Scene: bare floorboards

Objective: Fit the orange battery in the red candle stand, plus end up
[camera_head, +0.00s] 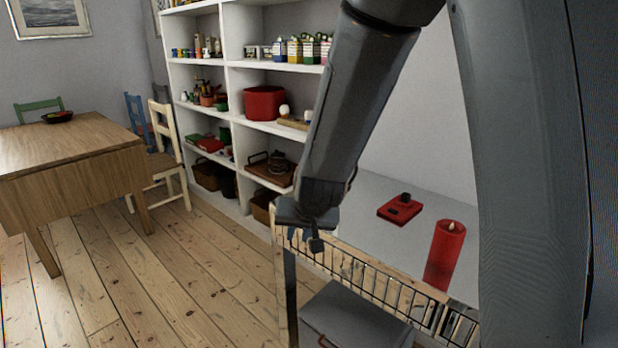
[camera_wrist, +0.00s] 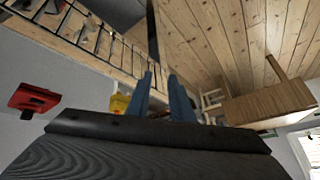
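A red candle (camera_head: 445,252) with a pale flame-shaped tip stands upright at the right of the grey-white worktop in the head view; I cannot tell whether it is the candle stand. A flat red block with a black knob (camera_head: 400,209) lies to its left; the block also shows at the left of the wrist view (camera_wrist: 33,98). My gripper (camera_wrist: 161,74) is open, its two blue-grey fingers apart with nothing visible between the tips. In the head view it is by the worktop's left edge, left of the block. I cannot make out an orange battery.
A wire-and-slat rack (camera_head: 362,278) runs along the worktop's front edge, close to my gripper. A grey box (camera_head: 350,322) is below. White shelves (camera_head: 226,60) with many goods stand behind, and a wooden table (camera_head: 70,165) with chairs is at left. A yellow item (camera_wrist: 119,103) shows beside my fingers.

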